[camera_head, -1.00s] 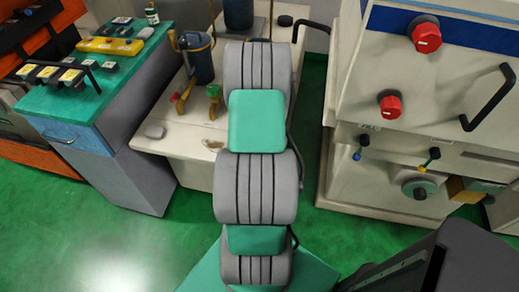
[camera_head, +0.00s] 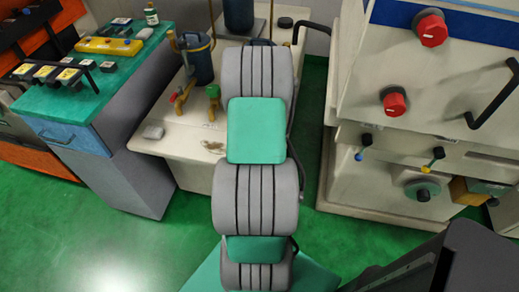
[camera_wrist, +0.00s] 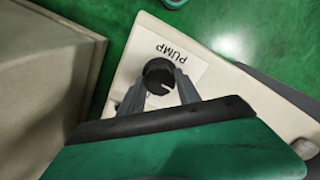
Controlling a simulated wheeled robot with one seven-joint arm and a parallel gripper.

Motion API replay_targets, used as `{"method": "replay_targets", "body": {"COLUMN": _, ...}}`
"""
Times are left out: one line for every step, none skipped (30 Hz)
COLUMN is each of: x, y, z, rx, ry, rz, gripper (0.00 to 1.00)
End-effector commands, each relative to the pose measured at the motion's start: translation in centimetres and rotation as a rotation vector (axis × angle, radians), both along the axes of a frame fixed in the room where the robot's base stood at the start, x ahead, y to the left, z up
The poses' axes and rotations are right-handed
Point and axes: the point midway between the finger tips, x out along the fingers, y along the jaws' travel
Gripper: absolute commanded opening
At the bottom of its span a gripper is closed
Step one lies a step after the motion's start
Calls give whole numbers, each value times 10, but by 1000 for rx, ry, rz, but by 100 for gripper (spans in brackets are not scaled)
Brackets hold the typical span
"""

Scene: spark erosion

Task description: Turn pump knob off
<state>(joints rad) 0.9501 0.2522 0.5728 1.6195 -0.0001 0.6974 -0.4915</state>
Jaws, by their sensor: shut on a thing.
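The pump knob (camera_wrist: 157,72) is round and black with a short pale mark on its face. It shows in the wrist view beside a white label (camera_wrist: 178,52) reading PUMP, on a cream panel (camera_wrist: 205,75). My gripper (camera_wrist: 161,80) has its two grey fingers on either side of the knob and is shut on it. Part of the fingers is hidden behind the dark edge of my wrist. In the head view my arm covers the gripper, and the pump knob cannot be made out.
In the head view, a cream tank unit (camera_head: 175,150) with a blue filter (camera_head: 199,62) and valves stands behind my arm. A machine with red knobs (camera_head: 395,101) is at right, and a green-topped bench (camera_head: 65,103) at left. Green floor (camera_head: 120,235) is open at lower left.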

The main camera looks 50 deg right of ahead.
Motion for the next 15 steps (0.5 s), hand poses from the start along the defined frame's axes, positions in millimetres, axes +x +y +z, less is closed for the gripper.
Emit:
{"method": "replay_targets", "body": {"x": 0, "y": 0, "z": 0, "rx": 0, "ry": -1, "rz": 20, "gripper": 0}}
{"method": "replay_targets", "body": {"x": 0, "y": 0, "z": 0, "rx": 0, "ry": -1, "rz": 32, "gripper": 0}}
{"method": "replay_targets", "body": {"x": 0, "y": 0, "z": 0, "rx": 0, "ry": -1, "rz": 45, "gripper": 0}}
{"method": "replay_targets", "body": {"x": 0, "y": 0, "z": 0, "rx": 0, "ry": -1, "rz": 55, "gripper": 0}}
{"method": "replay_targets", "body": {"x": 0, "y": 0, "z": 0, "rx": 0, "ry": -1, "rz": 63, "gripper": 0}}
{"method": "replay_targets", "body": {"x": 0, "y": 0, "z": 1, "rx": 0, "ry": -1, "rz": 72, "gripper": 0}}
{"method": "replay_targets", "body": {"x": 0, "y": 0, "z": 1, "rx": 0, "ry": -1, "rz": 78, "gripper": 0}}
{"method": "replay_targets", "body": {"x": 0, "y": 0, "z": 1, "rx": 0, "ry": -1, "rz": 83, "gripper": 0}}
{"method": "replay_targets", "body": {"x": 0, "y": 0, "z": 1, "rx": 0, "ry": -1, "rz": 88, "gripper": 0}}
{"method": "replay_targets", "body": {"x": 0, "y": 0, "z": 1, "rx": 0, "ry": -1, "rz": 91, "gripper": 0}}
{"method": "replay_targets", "body": {"x": 0, "y": 0, "z": 1, "rx": 0, "ry": -1, "rz": 93, "gripper": 0}}
{"method": "replay_targets", "body": {"x": 0, "y": 0, "z": 1, "rx": 0, "ry": -1, "rz": 95, "gripper": 0}}
{"method": "replay_targets", "body": {"x": 0, "y": 0, "z": 1, "rx": 0, "ry": -1, "rz": 96, "gripper": 0}}
{"method": "replay_targets", "body": {"x": 0, "y": 0, "z": 1, "rx": 0, "ry": -1, "rz": 97, "gripper": 0}}
{"method": "replay_targets", "body": {"x": 0, "y": 0, "z": 1, "rx": -1, "ry": -1, "rz": 97, "gripper": 0}}
